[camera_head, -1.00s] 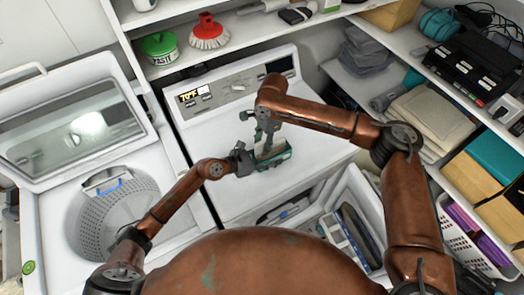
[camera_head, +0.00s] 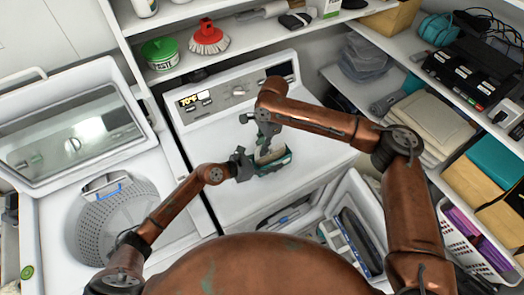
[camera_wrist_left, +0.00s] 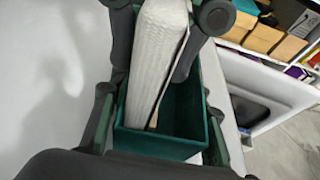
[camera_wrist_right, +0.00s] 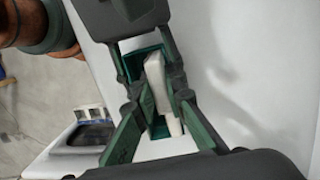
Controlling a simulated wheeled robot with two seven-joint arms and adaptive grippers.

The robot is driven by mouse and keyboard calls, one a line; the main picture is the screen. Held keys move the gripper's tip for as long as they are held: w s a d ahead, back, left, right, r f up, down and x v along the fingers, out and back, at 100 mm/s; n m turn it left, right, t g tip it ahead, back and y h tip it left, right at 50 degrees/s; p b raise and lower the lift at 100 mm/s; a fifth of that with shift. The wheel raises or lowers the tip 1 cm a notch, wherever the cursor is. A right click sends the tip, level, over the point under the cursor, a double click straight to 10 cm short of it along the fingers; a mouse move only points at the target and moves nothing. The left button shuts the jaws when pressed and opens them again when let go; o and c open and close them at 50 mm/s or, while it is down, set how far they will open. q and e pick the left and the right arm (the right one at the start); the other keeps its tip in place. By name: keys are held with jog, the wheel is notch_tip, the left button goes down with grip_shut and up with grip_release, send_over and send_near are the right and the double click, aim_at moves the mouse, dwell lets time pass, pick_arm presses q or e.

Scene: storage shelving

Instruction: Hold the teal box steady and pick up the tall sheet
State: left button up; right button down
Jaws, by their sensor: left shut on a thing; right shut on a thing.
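The teal box (camera_head: 274,168) stands on the white top of the right-hand machine, small and open at the top. My left gripper (camera_head: 243,165) is shut on it from the left, with its fingers along the box's sides in the left wrist view (camera_wrist_left: 160,128). The tall sheet (camera_wrist_left: 157,65) is pale and thin, and its lower part is inside the box. My right gripper (camera_head: 266,143) is above the box and shut on the sheet, which shows between its fingers in the right wrist view (camera_wrist_right: 160,98). The sheet's upper end is hidden by the right gripper.
The machine's control panel (camera_head: 235,92) is behind the box. An open washer (camera_head: 110,215) is at left, and a white bin (camera_head: 345,225) is in front at right. Loaded shelves (camera_head: 440,115) stand at right. The machine top around the box is clear.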

aim_at(255, 164)
notch_tip(255, 164, up, 9)
jog(key=shift+r, duration=0.1)
dwell(0.3)
pick_arm(q)
jog(key=o, duration=1.3)
jog(key=v, duration=1.2)
jog(key=shift+r, duration=0.15)
pick_arm(e)
jog(key=shift+r, duration=0.1)
